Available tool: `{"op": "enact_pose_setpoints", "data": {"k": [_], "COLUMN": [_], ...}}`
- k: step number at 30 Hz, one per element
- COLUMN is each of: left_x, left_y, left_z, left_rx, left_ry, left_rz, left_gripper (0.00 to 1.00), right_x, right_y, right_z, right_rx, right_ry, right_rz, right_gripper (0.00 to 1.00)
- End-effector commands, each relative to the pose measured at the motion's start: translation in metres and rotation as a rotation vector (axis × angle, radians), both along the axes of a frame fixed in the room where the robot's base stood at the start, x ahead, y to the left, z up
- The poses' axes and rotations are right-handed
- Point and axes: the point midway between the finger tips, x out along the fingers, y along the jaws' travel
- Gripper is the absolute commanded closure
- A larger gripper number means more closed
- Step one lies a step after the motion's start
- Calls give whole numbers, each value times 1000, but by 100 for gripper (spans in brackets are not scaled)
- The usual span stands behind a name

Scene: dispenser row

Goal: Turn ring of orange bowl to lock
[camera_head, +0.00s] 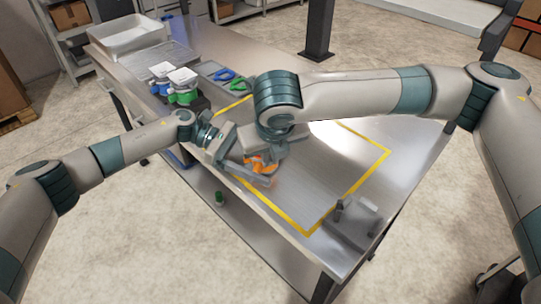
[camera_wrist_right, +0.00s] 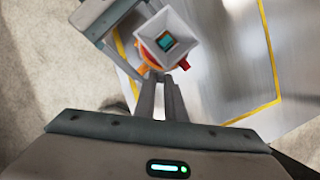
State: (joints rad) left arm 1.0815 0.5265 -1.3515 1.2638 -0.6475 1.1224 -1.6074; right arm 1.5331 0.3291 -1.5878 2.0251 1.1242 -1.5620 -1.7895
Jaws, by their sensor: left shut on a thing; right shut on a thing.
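The orange bowl (camera_head: 262,164) is over the near left part of the table, partly hidden by both grippers. In the right wrist view its unit shows a pale square top (camera_wrist_right: 166,40) with a teal opening, orange parts (camera_wrist_right: 150,56) below, and red-orange tabs at the sides. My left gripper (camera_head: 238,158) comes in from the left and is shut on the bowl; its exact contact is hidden. My right gripper (camera_wrist_right: 168,78) is shut at the orange ring, with its fingertips under the pale top. The ring's angle cannot be told.
Blue and green units with white tops (camera_head: 183,78) stand at the back left. Blue and green loops (camera_head: 238,85) lie beside them. A white tray (camera_head: 128,36) is at the far left corner. A grey fixture (camera_head: 355,218) stands near right. The yellow-taped area is mostly clear.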

Motion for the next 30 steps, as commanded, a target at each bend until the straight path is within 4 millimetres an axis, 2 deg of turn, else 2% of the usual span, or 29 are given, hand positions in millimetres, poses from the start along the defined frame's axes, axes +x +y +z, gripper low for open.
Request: {"op": "enact_pose_setpoints", "data": {"k": [8,30], "left_x": [0,0], "left_y": [0,0], "left_z": [-2,-2], "left_rx": [2,3], "left_ry": [0,2], "left_rz": [0,0], "left_gripper": [40,40], "right_x": [-1,-2], "right_y": [5,34], "right_z": [-1,-3], "right_rx": [-2,-16], "right_ry": [-6,-53], "right_rz": [-65,-498], "right_gripper": [100,100]}}
